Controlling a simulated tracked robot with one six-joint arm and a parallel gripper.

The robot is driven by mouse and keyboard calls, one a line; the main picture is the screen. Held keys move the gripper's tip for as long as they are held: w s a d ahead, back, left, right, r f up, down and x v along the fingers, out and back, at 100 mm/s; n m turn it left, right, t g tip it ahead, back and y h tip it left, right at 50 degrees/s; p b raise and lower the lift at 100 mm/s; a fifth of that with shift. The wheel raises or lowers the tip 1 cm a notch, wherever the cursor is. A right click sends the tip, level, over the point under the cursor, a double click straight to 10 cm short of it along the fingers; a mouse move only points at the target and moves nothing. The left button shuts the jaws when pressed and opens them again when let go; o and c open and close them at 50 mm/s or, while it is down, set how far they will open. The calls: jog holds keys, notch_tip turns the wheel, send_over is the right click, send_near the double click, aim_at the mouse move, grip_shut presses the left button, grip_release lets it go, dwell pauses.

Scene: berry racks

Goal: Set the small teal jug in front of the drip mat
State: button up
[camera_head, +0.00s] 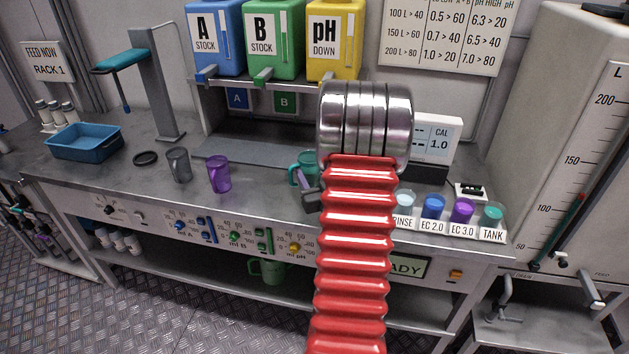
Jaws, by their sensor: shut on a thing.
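The small teal jug (296,171) is at the middle of the bench, partly hidden behind my red arm. My gripper (304,181) is at the jug's near side and is shut on it; the arm hides most of the fingers. I cannot tell whether the jug touches the bench. The drip mat looks to be the flat grey panel (240,152) below the stock bottles, to the left of and behind the jug.
A purple jug (219,175) and a grey jug (179,165) stand left of the teal jug. A black ring (146,158) and blue tray (85,143) are farther left. Several labelled cups, including a blue one (433,207), stand right. A green jug (269,271) is below.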

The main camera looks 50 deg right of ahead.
aim_at(313, 183)
jog(key=shift+f, duration=2)
jog(key=o, duration=1.4)
jog(key=shift+f, duration=0.1)
jog(key=shift+c, duration=0.2)
jog(key=v, duration=1.2)
jog(key=shift+s, duration=0.1)
